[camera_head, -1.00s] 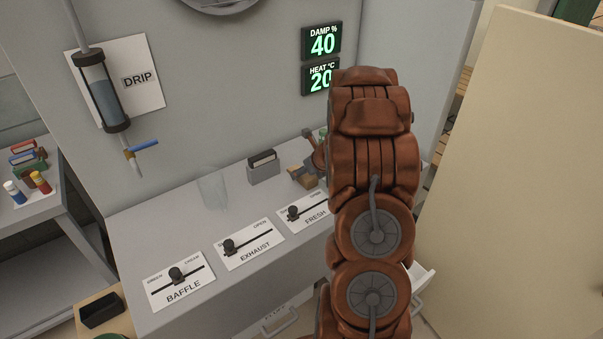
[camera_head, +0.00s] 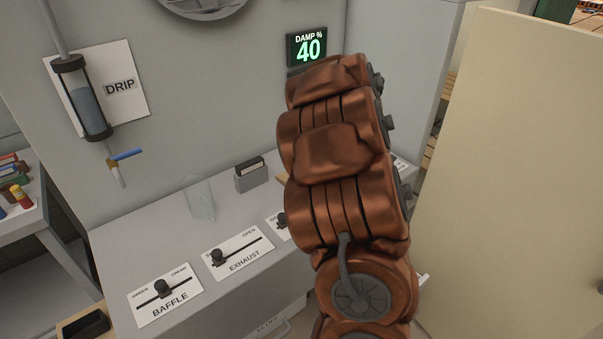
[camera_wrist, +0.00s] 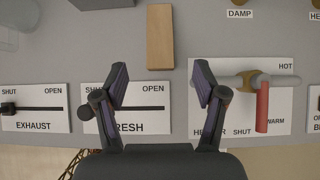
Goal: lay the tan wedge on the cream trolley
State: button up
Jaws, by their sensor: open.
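The tan wedge (camera_wrist: 160,37) shows in the wrist view as a tan block lying on the grey counter, upright in the picture and near the top middle. My gripper (camera_wrist: 161,82) is open and empty, with its two dark fingers spread wide. The wedge lies beyond the fingertips, roughly centred between them and apart from them in the picture. In the head view my arm hides the gripper and most of the wedge's area. I cannot make out a cream trolley in either view.
The counter carries slider panels for baffle (camera_head: 165,297), exhaust (camera_head: 238,251) and fresh (camera_wrist: 140,120), and a heater panel with a red-handled valve (camera_wrist: 262,105). A clear container (camera_head: 200,199) and a grey box (camera_head: 251,173) stand behind. A large cream panel (camera_head: 510,180) stands at right.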

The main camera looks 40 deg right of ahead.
jog(key=shift+s+r, duration=0.2)
jog(key=shift+s, duration=0.05)
